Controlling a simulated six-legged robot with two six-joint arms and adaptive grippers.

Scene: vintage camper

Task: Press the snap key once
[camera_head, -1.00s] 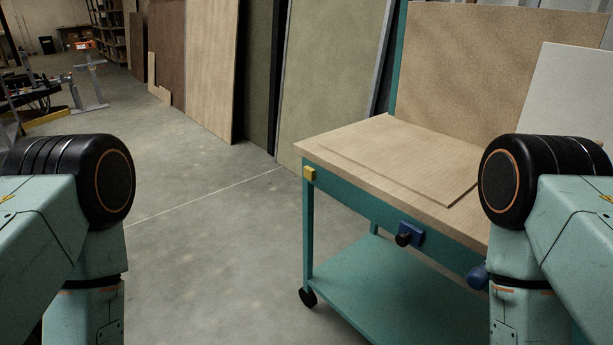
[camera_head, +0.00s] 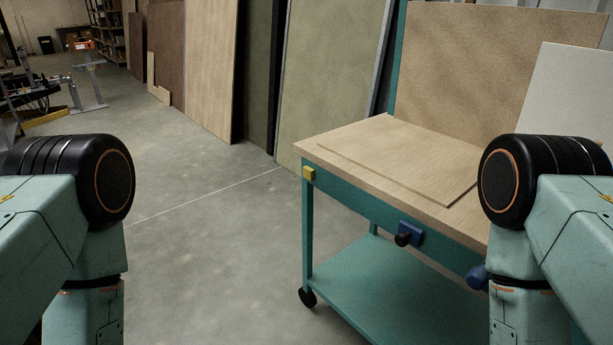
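The front edge of a teal workbench (camera_head: 345,203) carries several small fittings. A yellow block (camera_head: 309,173) sits at its left corner. A blue plate with a black knob (camera_head: 406,235) is further right, and a dark blue rounded part (camera_head: 477,277) is partly hidden by my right arm. I cannot tell which of these, if any, is the snap key. Both of my arms show at the left and right edges of the picture, bent downward, apart from the bench fittings. Neither gripper is in view.
The bench has a wooden top (camera_head: 330,146) with a thin board (camera_head: 400,165) lying on it, a lower shelf (camera_head: 345,285) and a caster (camera_head: 307,297). Large panels (camera_head: 335,75) lean behind. Open concrete floor (camera_head: 215,255) lies left of the bench.

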